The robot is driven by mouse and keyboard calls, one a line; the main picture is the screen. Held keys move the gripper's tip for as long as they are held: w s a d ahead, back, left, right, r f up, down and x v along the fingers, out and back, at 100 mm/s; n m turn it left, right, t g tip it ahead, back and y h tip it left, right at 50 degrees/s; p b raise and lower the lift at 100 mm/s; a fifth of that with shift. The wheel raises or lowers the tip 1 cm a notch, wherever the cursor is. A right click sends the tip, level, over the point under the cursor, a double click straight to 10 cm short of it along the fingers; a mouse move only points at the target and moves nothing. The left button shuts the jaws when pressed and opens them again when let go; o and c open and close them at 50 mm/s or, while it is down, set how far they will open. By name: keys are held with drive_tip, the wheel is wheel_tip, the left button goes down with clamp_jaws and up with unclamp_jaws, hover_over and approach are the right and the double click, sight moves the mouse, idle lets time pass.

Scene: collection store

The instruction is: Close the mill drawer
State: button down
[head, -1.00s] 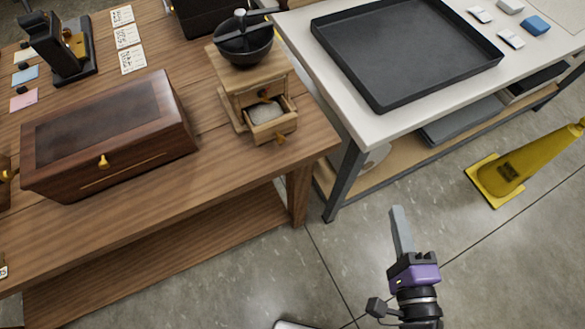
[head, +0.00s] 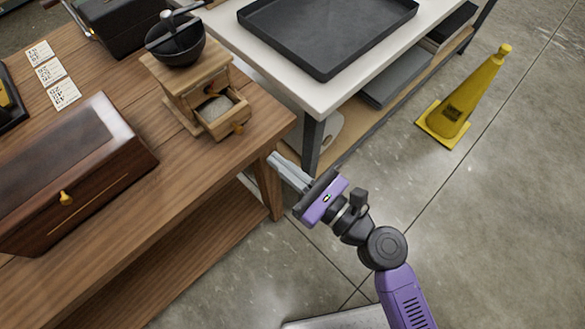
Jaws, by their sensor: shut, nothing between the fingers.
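The wooden mill (head: 193,88) stands on the brown wooden table near its right end, with a dark bowl and crank on top. Its drawer (head: 222,117) is pulled out toward the front right. The drawer holds pale ground material and has a small orange-brown knob (head: 239,129) on its front. My gripper (head: 274,160) is shut and empty. It appears in front of the table's right corner, to the lower right of the drawer and apart from it, with its fingers pointing up and left.
A dark wooden box (head: 70,170) with a brass knob lies left of the mill. Cards (head: 50,75) lie behind it. A white-topped table (head: 300,85) with a black tray (head: 325,35) stands to the right. A yellow cone (head: 462,105) is on the floor.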

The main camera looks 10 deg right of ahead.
drive_tip(key=p, duration=0.1)
approach(232, 121)
drive_tip(key=x, duration=0.2)
drive_tip(key=f+x, duration=0.1)
drive_tip(key=x, duration=0.1)
drive_tip(key=shift+w+a, duration=0.1)
drive_tip(key=shift+a, duration=0.05)
drive_tip(key=x, duration=0.6)
drive_tip(key=shift+w+f, duration=0.15)
drive_tip(key=shift+w, duration=0.25)
